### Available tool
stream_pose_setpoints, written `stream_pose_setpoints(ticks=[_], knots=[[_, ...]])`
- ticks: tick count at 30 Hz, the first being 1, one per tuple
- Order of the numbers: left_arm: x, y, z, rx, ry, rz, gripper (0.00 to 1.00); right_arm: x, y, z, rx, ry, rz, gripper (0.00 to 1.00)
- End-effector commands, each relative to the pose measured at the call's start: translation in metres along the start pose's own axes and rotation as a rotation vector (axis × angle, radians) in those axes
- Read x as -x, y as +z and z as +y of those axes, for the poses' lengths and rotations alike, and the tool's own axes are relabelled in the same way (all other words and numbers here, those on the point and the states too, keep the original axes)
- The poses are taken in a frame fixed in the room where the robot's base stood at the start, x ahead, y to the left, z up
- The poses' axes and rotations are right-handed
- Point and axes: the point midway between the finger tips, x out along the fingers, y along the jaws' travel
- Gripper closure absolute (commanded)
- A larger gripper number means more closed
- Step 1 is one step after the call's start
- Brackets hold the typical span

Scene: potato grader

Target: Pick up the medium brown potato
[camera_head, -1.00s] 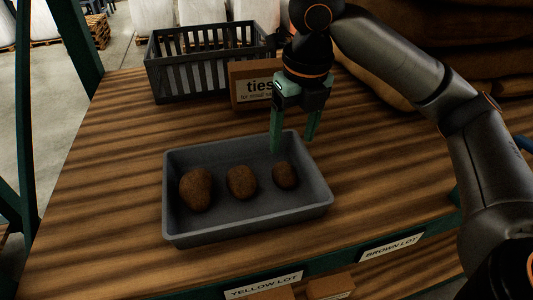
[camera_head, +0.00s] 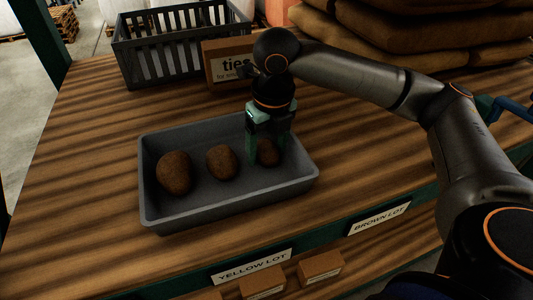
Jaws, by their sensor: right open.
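Three brown potatoes lie in a row in a grey tray (camera_head: 155,219) on the wooden table. The largest potato (camera_head: 174,173) is at the left, the medium potato (camera_head: 222,162) is in the middle, and the smallest potato (camera_head: 268,153) is at the right. My right gripper (camera_head: 266,160) is open and points down into the right part of the tray. Its green fingers are at the smallest potato and partly hide it; I cannot tell whether they touch it. The medium potato is just left of the fingers. My left gripper is not in view.
Brown sacks (camera_head: 420,35) lie at the back right. Labels for yellow lot (camera_head: 251,267) and brown lot (camera_head: 379,218) are on the table's front edge. Table left of the tray is clear.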

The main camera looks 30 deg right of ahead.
Motion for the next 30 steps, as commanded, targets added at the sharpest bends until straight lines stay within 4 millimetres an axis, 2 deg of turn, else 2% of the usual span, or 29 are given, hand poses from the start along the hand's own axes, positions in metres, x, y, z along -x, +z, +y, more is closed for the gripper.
stream_pose_setpoints(ticks=[3,9,28,30], knots=[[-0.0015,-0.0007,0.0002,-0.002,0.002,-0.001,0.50,-0.0066,0.0000,-0.0004,0.000,-0.001,-0.001,0.26],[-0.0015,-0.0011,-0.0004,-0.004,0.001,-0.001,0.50,-0.0063,0.0000,-0.0003,0.000,0.000,-0.001,0.27],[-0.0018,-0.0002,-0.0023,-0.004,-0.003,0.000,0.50,-0.0058,0.0001,0.0000,0.000,0.000,-0.002,0.98],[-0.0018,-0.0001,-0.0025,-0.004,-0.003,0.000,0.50,-0.0056,0.0002,0.0001,0.000,0.000,-0.002,0.98]])
